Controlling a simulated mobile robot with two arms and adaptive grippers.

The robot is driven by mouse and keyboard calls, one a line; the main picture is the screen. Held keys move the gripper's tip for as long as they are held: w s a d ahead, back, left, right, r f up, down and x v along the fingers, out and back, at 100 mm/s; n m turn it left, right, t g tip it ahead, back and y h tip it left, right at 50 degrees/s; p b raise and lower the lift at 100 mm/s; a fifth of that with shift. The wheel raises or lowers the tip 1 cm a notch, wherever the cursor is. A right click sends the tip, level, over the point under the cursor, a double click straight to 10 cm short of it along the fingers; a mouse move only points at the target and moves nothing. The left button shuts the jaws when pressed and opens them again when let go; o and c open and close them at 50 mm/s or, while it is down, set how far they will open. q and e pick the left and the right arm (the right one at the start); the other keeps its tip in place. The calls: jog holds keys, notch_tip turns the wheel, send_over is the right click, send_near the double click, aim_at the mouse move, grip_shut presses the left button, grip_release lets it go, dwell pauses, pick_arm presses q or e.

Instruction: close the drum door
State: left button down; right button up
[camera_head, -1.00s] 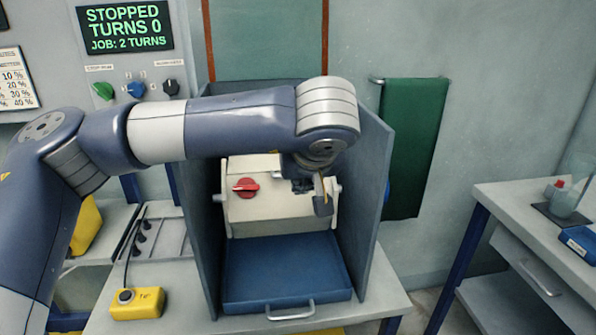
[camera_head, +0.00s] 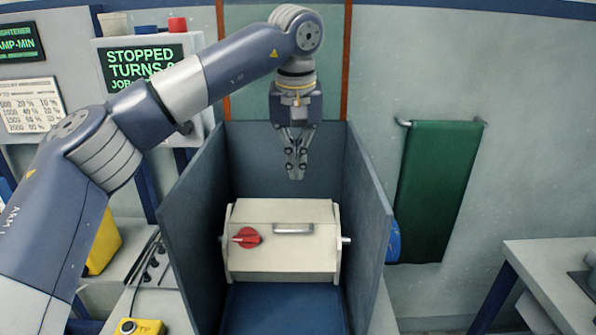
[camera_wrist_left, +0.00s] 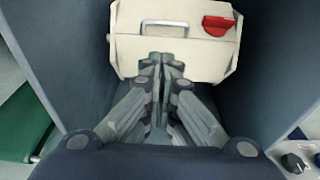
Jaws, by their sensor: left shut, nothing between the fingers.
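The cream drum (camera_head: 280,262) sits between grey-blue side panels. Its lid-like door (camera_head: 282,210) carries a silver bar handle (camera_head: 293,228) and lies against the drum, with no clear gap showing. A red knob (camera_head: 247,237) is left of the handle. The wrist view also shows the drum (camera_wrist_left: 200,60), its handle (camera_wrist_left: 164,24) and the red knob (camera_wrist_left: 217,25). My left gripper (camera_head: 295,176) points down above and behind the drum, shut and empty, apart from the handle. Its fingertips also show in the wrist view (camera_wrist_left: 163,62). My right gripper is not in view.
The tall side panels (camera_head: 368,200) flank the drum closely. A blue tray (camera_head: 285,310) lies below it. A yellow button box (camera_head: 138,327) is at the front left. A display (camera_head: 143,65) reads STOPPED. A green towel (camera_head: 438,190) hangs at right.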

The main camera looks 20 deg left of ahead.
pick_arm(q)
send_near(283, 215)
jog(key=s+d, duration=0.1)
jog(key=d, duration=0.2)
jog(key=f+p, duration=0.1)
jog(key=f, duration=0.1)
jog(key=f+p, duration=0.1)
jog(key=f, duration=0.1)
jog(key=shift+s+d+f, duration=0.2)
jog(key=shift+d, duration=0.05)
jog(key=shift+s+f, duration=0.15)
jog(key=shift+f, duration=0.45)
jog(key=shift+s+d+f+b, duration=0.1)
jog(key=shift+s+f+b, duration=0.1)
jog(key=shift+f+b, duration=0.45)
jog(key=shift+s+f, duration=0.1)
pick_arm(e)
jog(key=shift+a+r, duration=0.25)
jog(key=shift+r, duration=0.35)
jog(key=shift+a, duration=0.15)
